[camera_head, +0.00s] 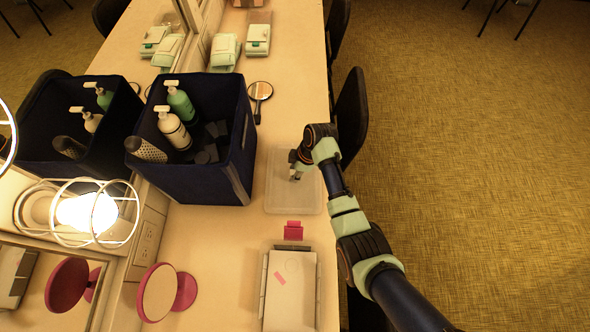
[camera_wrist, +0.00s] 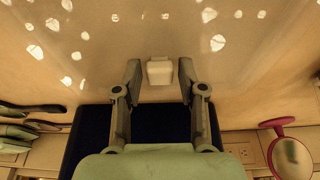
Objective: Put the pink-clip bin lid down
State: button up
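The translucent bin lid (camera_head: 282,196) is a pale rectangle on or just above the counter, right of the dark blue caddy. A small white knob (camera_wrist: 159,72) shows in the wrist view. My gripper (camera_head: 296,176) is over the lid; in the wrist view its fingers (camera_wrist: 160,80) stand either side of the knob with a narrow gap at each side, so it looks open. The clear bin (camera_head: 264,297) with a pink clip (camera_head: 293,231) at its far edge stands nearer, uncovered, with a white box (camera_head: 291,282) inside. My gripper hides part of the lid.
The caddy (camera_head: 240,150) holds bottles and a brush. A hand mirror (camera_head: 260,91) and a small clear bin (camera_head: 257,36) lie farther back. A pink round mirror (camera_head: 158,293) stands left of the clip bin. A dark chair (camera_head: 351,115) is at the counter's right edge.

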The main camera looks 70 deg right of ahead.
aim_at(305, 176)
jog(key=shift+o, duration=0.3)
jog(key=shift+r, duration=0.5)
jog(key=p+v, duration=0.1)
jog(key=v, duration=1)
jog(key=shift+s+r, duration=0.2)
